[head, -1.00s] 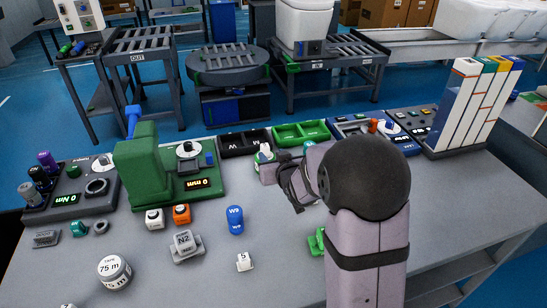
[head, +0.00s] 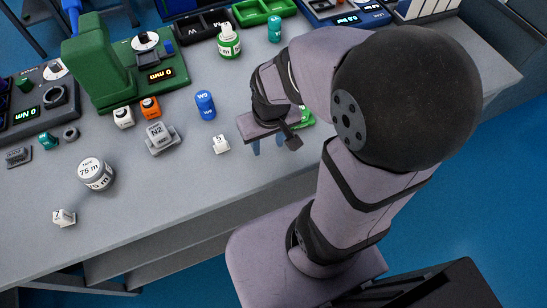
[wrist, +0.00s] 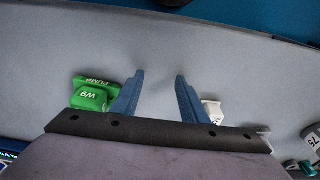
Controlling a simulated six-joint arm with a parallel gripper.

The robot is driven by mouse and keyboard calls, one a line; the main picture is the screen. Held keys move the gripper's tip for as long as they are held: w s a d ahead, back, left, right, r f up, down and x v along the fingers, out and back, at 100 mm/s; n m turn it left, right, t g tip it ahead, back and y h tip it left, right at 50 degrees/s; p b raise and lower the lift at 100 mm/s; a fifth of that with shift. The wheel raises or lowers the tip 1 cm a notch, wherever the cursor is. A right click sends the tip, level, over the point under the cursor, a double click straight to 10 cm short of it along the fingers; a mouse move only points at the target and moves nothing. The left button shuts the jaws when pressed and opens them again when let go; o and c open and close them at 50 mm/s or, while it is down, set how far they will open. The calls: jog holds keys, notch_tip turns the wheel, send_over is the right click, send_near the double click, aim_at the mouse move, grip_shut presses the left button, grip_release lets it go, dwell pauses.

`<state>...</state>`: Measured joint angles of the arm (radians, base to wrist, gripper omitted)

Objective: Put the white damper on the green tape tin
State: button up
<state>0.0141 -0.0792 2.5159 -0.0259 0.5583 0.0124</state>
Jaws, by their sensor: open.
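The green tape tin (head: 229,48), green with a pale label, stands on the bench in front of the dark and green trays. A small white piece (head: 227,29), which looks like the white damper, sits on top of it, upright as far as I can tell. My gripper (head: 268,147) is nearer the bench's front edge, to the right of and well apart from the tin. In the wrist view my gripper (wrist: 160,85) has its two blue fingers spread with nothing between them. The tin and damper are outside that view.
A green block marked PUMP (wrist: 95,95) lies beside the left finger, and a small white cube (wrist: 212,110) lies beyond the right one. A blue cylinder (head: 205,104), a grey N2 block (head: 158,139) and a white 75 m tin (head: 96,174) stand to the left.

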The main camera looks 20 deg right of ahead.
jog(key=shift+g, duration=0.8)
jog(key=s, duration=0.5)
jog(key=shift+s+a, duration=0.1)
jog(key=shift+a, duration=0.25)
notch_tip(320, 180, up, 9)
jog(key=p, duration=0.9)
